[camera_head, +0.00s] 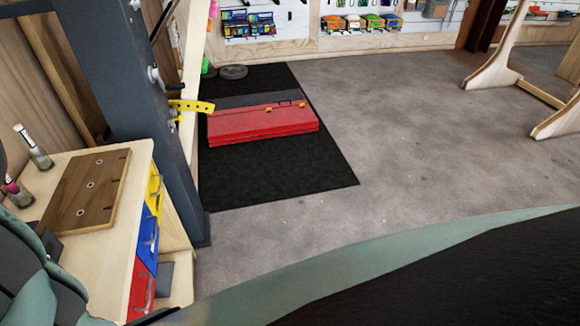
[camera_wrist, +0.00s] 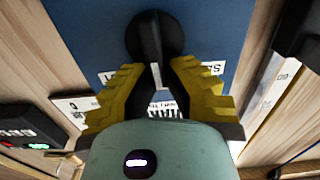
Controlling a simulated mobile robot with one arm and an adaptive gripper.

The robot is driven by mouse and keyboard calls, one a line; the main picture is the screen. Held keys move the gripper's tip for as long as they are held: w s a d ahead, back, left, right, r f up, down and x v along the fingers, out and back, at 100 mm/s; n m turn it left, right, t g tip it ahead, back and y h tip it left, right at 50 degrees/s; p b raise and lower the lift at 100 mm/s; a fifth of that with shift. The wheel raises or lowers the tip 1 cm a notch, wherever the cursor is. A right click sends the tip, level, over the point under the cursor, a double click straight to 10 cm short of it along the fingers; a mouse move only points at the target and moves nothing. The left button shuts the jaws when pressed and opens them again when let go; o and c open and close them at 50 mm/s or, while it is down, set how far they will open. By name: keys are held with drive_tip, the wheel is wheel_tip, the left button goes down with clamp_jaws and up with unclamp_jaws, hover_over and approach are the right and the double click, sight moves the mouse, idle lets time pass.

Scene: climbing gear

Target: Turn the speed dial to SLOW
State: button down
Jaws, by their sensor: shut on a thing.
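In the wrist view, a black round dial knob (camera_wrist: 154,32) stands on a blue panel (camera_wrist: 90,22). My gripper (camera_wrist: 160,66) is shut on the knob from below, its black tips with yellow pads close together on either side of it. A thin white strip shows between the fingers. White labels flank the knob, one at left (camera_wrist: 107,76) and one at right (camera_wrist: 214,68). Both are partly covered and upside down, so I cannot read them fully. The head view does not show the gripper or the dial clearly.
In the wrist view, a black box with lit indicators (camera_wrist: 25,133) is at lower left. In the head view, a wooden cabinet with coloured drawers (camera_head: 150,235) stands left. A red folded pad (camera_head: 262,124) lies on a black mat (camera_head: 300,180).

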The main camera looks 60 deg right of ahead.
drive_tip(key=shift+s+a+f+n+b, duration=0.2)
drive_tip(key=shift+n+b, duration=0.9)
drive_tip(key=shift+n, duration=0.35)
drive_tip(key=shift+s+a+f+n+b, duration=0.15)
drive_tip(key=shift+s+a+n+b, duration=0.1)
drive_tip(key=shift+n+b, duration=1)
drive_tip(key=shift+s+a+f+n+b, duration=0.2)
drive_tip(key=shift+n+b, duration=0.7)
drive_tip(key=shift+n, duration=0.7)
drive_tip(key=c, duration=1)
unclamp_jaws()
drive_tip(key=shift+r, duration=0.1)
drive_tip(key=v, duration=1.2)
drive_tip(key=shift+d, duration=0.1)
